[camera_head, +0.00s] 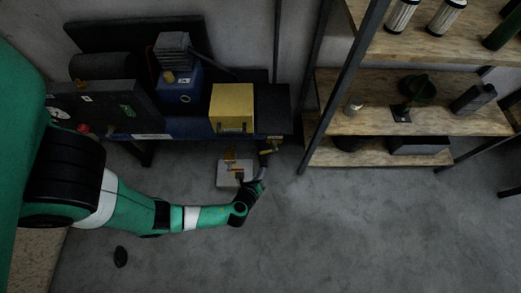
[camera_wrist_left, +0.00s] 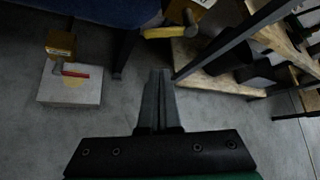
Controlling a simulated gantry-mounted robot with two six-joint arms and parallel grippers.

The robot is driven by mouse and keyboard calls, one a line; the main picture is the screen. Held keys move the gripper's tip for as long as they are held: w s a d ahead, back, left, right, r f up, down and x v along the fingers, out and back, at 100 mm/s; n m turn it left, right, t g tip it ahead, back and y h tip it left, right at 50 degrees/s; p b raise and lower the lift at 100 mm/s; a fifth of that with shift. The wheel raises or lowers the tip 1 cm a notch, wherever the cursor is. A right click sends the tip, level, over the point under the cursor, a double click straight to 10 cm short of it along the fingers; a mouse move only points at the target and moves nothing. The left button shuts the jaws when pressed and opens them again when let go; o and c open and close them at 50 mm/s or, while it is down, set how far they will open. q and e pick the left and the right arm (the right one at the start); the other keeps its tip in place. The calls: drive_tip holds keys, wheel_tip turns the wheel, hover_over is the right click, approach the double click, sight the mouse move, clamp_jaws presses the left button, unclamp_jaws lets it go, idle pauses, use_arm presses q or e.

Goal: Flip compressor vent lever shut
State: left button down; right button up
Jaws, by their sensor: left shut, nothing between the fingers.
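My left gripper (camera_head: 264,155) is shut and empty, out past the front of the blue bench-like unit; its closed fingers also show in the left wrist view (camera_wrist_left: 159,75). A yellow-handled lever (camera_wrist_left: 165,32) sticks out sideways from a brass-coloured fitting (camera_wrist_left: 195,10) at the unit's lower edge, beyond the fingertips and apart from them in the picture. A second valve, brass with a red lever (camera_wrist_left: 75,73), stands on a pale block (camera_wrist_left: 72,93) on the floor to the left. I cannot tell which lever is the compressor vent. My right gripper is not in view.
The blue unit (camera_head: 190,128) carries a yellow box (camera_head: 232,104) and dark machinery. A wooden shelf rack (camera_head: 420,118) with dark metal posts stands close on the right. A small dark object (camera_head: 120,257) lies on the floor. The grey floor (camera_head: 350,230) at right front is clear.

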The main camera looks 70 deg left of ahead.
use_arm(q)
drive_tip(key=d+f+b+x, duration=0.1)
drive_tip(key=b+x, duration=0.6)
drive_tip(key=x, duration=0.4)
drive_tip(key=r, duration=0.1)
drive_tip(key=s+r+p, duration=0.2)
drive_tip(key=shift+a+r, duration=0.3)
drive_tip(key=shift+a, duration=0.1)
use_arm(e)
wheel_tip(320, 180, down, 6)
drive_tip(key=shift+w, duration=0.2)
use_arm(q)
drive_tip(key=shift+s, duration=0.1)
